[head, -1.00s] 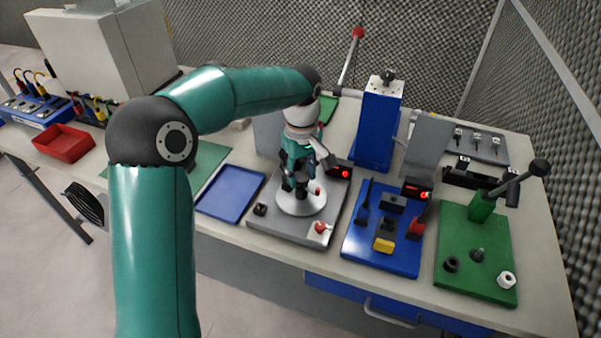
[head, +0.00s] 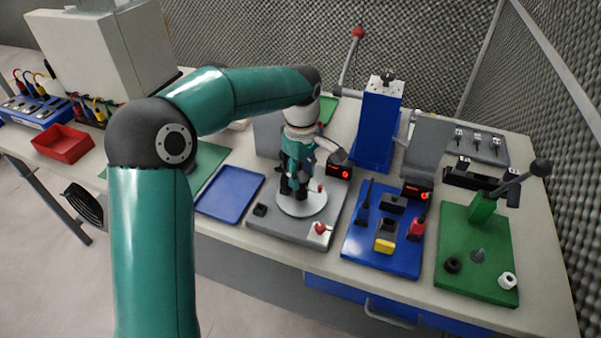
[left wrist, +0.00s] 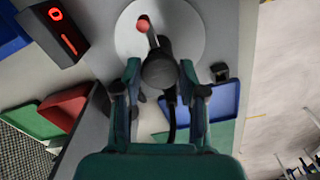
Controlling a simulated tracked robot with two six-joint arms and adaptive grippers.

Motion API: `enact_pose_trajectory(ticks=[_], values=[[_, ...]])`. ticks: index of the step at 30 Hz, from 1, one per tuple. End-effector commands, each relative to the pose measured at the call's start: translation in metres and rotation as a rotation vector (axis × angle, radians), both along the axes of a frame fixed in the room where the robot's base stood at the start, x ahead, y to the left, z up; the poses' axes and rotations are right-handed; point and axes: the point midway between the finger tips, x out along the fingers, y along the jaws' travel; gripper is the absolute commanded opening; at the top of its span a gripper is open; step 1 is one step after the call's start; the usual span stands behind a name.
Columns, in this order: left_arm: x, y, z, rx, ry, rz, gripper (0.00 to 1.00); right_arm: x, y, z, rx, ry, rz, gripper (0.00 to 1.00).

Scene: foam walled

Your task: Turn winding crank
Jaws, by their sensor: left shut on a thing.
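The winding crank has a pale round disc (head: 303,205) on a grey base plate (head: 262,226). The disc also shows in the left wrist view (left wrist: 188,28), with a short arm with a red tip (left wrist: 143,24) over it. My left gripper (head: 293,188) points down over the left part of the disc. In the left wrist view its fingers (left wrist: 160,75) stand on both sides of a dark round crank knob (left wrist: 158,70), and it is shut on it. The gripper hides part of the crank in the head view. My right gripper is not in view.
A small box with a red display (head: 340,171) stands close behind the disc. A blue tray (head: 231,193) lies to the left. A blue fixture (head: 371,255) and a green lever fixture (head: 492,268) stand to the right. A tall blue press (head: 377,128) stands behind.

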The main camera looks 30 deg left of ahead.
Motion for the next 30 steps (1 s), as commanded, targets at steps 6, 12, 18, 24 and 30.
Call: enact_pose_trajectory(ticks=[6,12,18,24,30], values=[[0.001,0.001,0.002,0.001,-0.005,0.003,0.06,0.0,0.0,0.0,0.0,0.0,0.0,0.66],[0.001,0.001,0.001,0.0,-0.005,0.002,0.59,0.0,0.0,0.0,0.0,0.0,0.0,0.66],[0.0,0.0,0.001,0.0,-0.002,0.001,0.66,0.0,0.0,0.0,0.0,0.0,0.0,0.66],[0.0,0.0,0.002,0.0,-0.001,0.0,0.66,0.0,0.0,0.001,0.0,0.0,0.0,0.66],[0.001,0.0,0.023,0.0,-0.006,0.0,0.66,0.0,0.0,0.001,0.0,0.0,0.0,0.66]])
